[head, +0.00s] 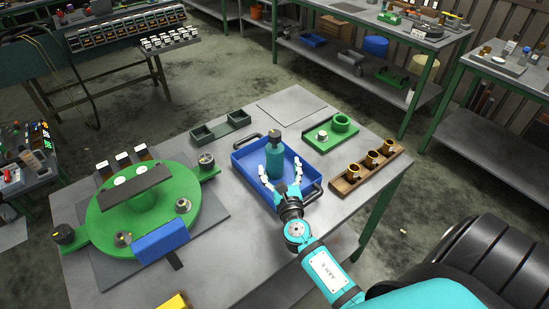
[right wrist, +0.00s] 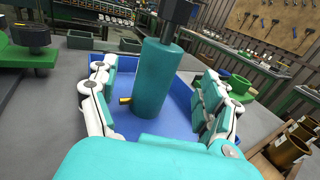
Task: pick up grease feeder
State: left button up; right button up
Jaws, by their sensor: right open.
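The grease feeder (head: 274,160) is a teal cylinder with a dark top. It stands upright in the blue tray (head: 248,183) on the table. It also shows in the right wrist view (right wrist: 155,82), with a small yellow-orange nozzle low on its left side. My right gripper (head: 281,188) is open at the near side of the feeder. In the right wrist view its fingers (right wrist: 157,112) stand to the left and right of the feeder, with visible gaps on both sides. My left gripper is not in view.
A green round fixture (head: 100,215) with a blue block (head: 160,242) fills the table's left. A wooden holder with brass cups (head: 348,184) and a green part holder (head: 316,142) lie right of the tray. Dark green bins (head: 203,136) stand behind. A flat grey plate (head: 290,107) lies at the back.

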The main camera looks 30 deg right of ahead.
aim_at(277, 158)
jog(key=shift+x, duration=1.1)
jog(key=p+x, duration=0.1)
jog(key=x, duration=0.3)
jog(key=shift+w, duration=0.25)
jog(key=shift+w+d, duration=0.15)
jog(key=shift+w, duration=0.1)
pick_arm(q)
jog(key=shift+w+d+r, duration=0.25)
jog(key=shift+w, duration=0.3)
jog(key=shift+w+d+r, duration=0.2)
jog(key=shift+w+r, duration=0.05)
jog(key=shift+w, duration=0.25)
pick_arm(e)
jog(key=shift+s+r, duration=0.1)
jog(key=shift+c, duration=0.4)
jog(key=shift+c, duration=1.2)
jog(key=c, duration=1.4)
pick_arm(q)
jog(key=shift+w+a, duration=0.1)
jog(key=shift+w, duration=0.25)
pick_arm(e)
jog(key=shift+r, duration=0.1)
grip_shut()
